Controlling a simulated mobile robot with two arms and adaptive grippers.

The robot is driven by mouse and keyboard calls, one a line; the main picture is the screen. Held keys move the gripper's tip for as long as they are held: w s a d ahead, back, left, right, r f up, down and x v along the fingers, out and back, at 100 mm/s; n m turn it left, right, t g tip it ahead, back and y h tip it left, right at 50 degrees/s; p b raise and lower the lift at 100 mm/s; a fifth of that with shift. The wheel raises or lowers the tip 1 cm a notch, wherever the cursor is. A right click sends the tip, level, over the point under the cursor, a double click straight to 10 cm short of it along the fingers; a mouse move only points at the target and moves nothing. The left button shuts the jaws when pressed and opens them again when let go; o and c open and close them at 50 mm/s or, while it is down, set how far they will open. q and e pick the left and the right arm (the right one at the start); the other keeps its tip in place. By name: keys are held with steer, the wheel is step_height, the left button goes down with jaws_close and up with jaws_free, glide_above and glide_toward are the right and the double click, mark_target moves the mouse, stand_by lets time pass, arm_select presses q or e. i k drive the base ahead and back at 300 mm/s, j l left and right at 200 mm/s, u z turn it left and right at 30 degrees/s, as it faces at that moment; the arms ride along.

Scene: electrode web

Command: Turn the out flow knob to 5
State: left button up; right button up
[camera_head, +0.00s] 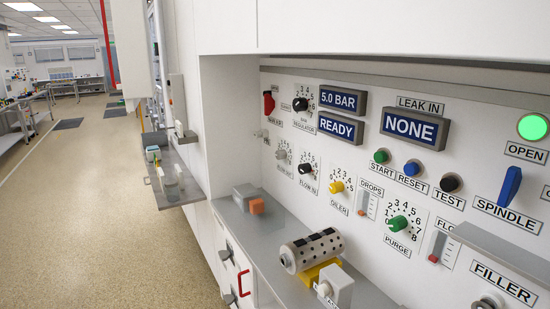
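Two small dial knobs sit side by side on the white panel at the left of centre. The grey knob (281,154) has a label beneath it that is too small to read surely. The black knob (305,168) to its right has a label that looks like FLOW IN. I cannot tell for certain which one is the out flow knob, and their pointer settings are too small to read. Neither of my grippers is in view.
Nearby are a black regulator knob (300,104), a yellow oiler knob (337,187), a green purge knob (397,223) and a red handle (268,103). A grey shelf (259,228) below holds a perforated cylinder (312,250) and small blocks. Open floor (100,220) lies left.

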mark_target(280, 155)
steer(key=z, duration=0.4)
steer(key=i+j+z, duration=0.1)
steer(key=j+z, duration=0.25)
steer(key=i+j+z, duration=0.1)
steer(key=j+z, duration=0.6)
steer(key=i+l, duration=0.05)
steer(key=l, duration=0.05)
